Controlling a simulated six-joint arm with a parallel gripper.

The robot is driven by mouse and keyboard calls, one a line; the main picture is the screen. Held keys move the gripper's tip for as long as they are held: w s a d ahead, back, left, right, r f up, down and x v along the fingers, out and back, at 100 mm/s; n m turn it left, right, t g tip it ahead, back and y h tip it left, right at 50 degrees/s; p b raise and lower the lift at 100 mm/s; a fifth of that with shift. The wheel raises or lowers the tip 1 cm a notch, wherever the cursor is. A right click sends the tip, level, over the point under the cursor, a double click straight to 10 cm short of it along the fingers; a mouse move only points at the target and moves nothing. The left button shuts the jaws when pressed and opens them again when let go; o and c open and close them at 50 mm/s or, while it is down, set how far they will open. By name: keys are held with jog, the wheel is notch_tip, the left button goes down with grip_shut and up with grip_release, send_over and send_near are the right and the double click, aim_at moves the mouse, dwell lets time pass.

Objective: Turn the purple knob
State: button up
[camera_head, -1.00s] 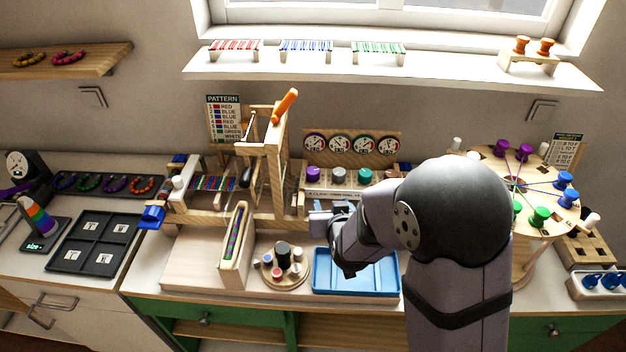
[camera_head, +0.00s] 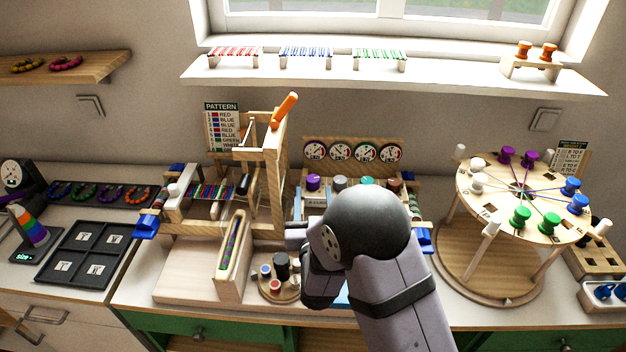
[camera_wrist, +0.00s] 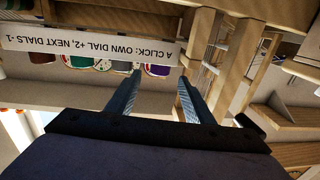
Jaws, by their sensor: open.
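The purple knob (camera_head: 313,182) is the leftmost in a row of knobs on a wooden stand below several dials in the head view. In the wrist view, which is upside down, the purple knob (camera_wrist: 157,71) shows partly, beyond the labelled strip's edge. My gripper (camera_wrist: 159,78) is open and empty, with its two fingertips on either side of the knob in that picture. Whether the fingers reach around it or stop short, I cannot tell. In the head view my arm hides most of the gripper.
A label strip (camera_wrist: 90,45) runs in front of the knobs. The grey knob (camera_head: 340,183) is beside the purple one. A wooden loom frame (camera_head: 272,180) stands close on the left. A round peg board (camera_head: 472,200) stands on the right.

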aim_at(314, 184)
jog(key=shift+w+a+p, duration=0.15)
jog(key=shift+w+p, duration=0.4)
jog(key=shift+w, duration=1.1)
jog(key=shift+w+a+p, duration=0.1)
jog(key=shift+w+p, duration=0.45)
jog(key=shift+w, duration=1.05)
jog(key=c, duration=1.1)
